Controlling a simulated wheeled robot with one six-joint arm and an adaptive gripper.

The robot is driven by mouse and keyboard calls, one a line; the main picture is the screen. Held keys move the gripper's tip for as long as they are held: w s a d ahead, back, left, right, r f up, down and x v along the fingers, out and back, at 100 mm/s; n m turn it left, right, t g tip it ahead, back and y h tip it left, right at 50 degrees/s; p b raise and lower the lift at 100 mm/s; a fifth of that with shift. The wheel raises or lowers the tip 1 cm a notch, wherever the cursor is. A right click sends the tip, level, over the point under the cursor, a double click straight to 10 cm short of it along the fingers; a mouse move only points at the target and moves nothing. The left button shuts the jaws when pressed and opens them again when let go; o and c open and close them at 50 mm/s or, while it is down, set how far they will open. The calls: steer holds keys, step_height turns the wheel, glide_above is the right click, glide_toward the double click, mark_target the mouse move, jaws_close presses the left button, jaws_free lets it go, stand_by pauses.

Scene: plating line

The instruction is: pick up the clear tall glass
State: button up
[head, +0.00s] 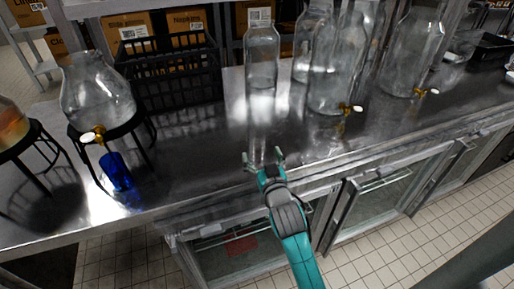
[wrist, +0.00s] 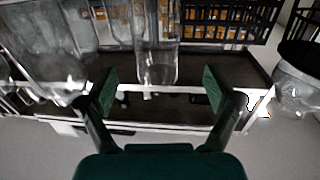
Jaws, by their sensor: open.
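A clear tall glass (wrist: 153,62) shows in the wrist view between and beyond my fingertips, which do not touch it. In the head view the clear tall glass (head: 262,130) is only a faint outline on the shiny steel counter, hard to tell from reflections. My gripper (head: 264,157) is open and empty at the counter's front edge, pointing toward the back. Its two green fingers (wrist: 158,90) are wide apart in the wrist view, which looks upside down.
Clear bottles (head: 262,55) stand behind. A bottle with a tap (head: 335,85) stands to the right. A blue glass (head: 117,172) is under a dispenser (head: 97,95) at left. A black crate (head: 170,80) stands at the back left. The counter (head: 200,160) left of my gripper is clear.

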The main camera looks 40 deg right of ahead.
mark_target(260, 146)
steer(key=shift+r+x, duration=0.2)
steer(key=shift+x, duration=2.6)
steer(key=shift+d, duration=0.2)
steer(key=c, duration=1.4)
